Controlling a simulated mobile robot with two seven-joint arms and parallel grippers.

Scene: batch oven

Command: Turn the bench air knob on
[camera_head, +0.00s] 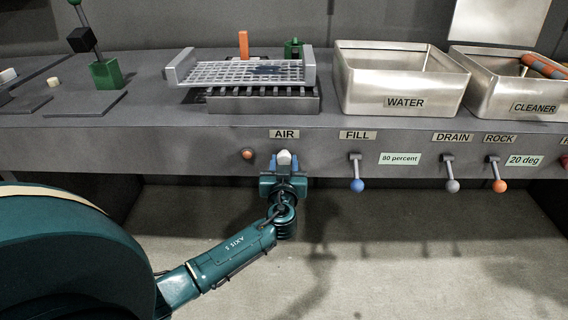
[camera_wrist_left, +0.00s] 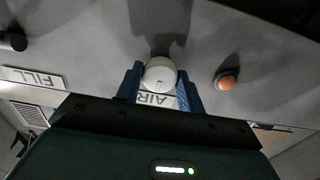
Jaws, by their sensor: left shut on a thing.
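The air knob (camera_head: 284,157) is a small white round knob on the bench's front face, just below the AIR label (camera_head: 284,134). It also shows in the left wrist view (camera_wrist_left: 160,74), with a pale mark on its face. My left gripper (camera_head: 285,163) has its blue fingers on either side of the knob and is shut on it. The fingers also show in the left wrist view (camera_wrist_left: 159,88). The wrist view shows the AIR label partly hidden behind the knob and fingers. My right gripper is in neither view.
An orange button or lamp (camera_head: 247,154) sits left of the knob. Levers with blue (camera_head: 357,184), grey (camera_head: 453,185) and orange (camera_head: 499,185) ends hang to the right. WATER (camera_head: 405,120) and CLEANER (camera_head: 482,121) basins and a mesh tray (camera_head: 177,73) stand on the bench. The floor below is clear.

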